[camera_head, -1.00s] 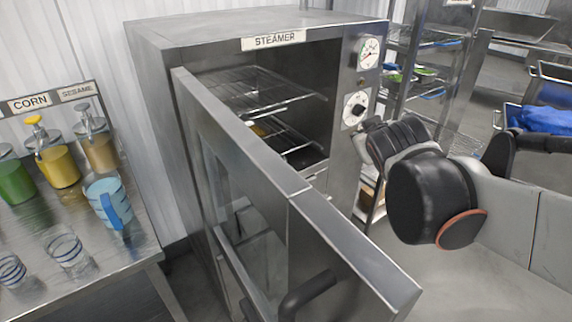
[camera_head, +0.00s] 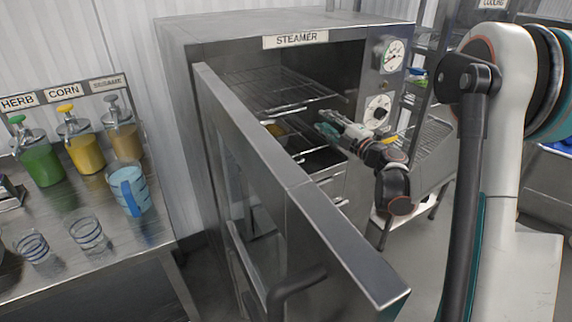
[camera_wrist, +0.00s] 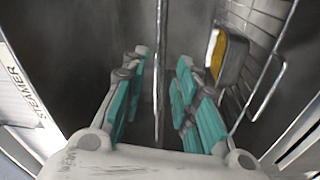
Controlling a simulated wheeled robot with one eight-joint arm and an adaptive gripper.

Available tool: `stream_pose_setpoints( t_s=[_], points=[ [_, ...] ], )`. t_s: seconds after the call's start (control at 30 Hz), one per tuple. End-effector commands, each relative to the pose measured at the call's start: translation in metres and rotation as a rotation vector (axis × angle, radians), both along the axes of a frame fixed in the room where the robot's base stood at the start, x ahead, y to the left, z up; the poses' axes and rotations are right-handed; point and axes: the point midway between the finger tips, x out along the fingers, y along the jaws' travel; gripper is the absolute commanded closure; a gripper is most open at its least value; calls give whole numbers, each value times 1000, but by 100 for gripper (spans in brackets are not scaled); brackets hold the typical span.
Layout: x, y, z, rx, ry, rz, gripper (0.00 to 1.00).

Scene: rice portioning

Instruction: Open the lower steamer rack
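The steamer (camera_head: 180,60) stands with its door (camera_head: 270,170) swung open. Inside, an upper wire rack (camera_head: 265,88) sits above a lower wire rack (camera_head: 313,149), which holds a container of yellow food (camera_head: 275,129). My gripper (camera_head: 326,126) is at the right side of the opening, around rack height. In the wrist view my gripper (camera_wrist: 158,85) has its teal fingers apart and empty. A thin metal bar (camera_wrist: 158,45) shows in line with the gap; I cannot tell its depth. The yellow food (camera_wrist: 218,55) and lower rack wires (camera_wrist: 268,85) are to the right there.
The open door's edge projects toward me, left of my arm. A gauge (camera_head: 394,53) and a dial (camera_head: 377,109) are on the steamer's right front. A table at left holds sauce bottles (camera_head: 83,150), a blue-handled jug (camera_head: 129,190) and glasses (camera_head: 87,233).

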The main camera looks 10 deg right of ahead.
Motion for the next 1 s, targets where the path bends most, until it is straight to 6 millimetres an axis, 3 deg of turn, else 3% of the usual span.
stream_pose_setpoints(
  t_s=[0.03,0.2,0.4,0.67,1.0],
  points=[
    [0,-1,-25,-39,13,43,73],
    [-11,4,-102,-155,74,193,73],
    [-27,6,-159,-225,134,298,73],
    [-23,15,-178,-243,153,329,73],
    [24,57,-190,-243,151,328,73]
  ],
)
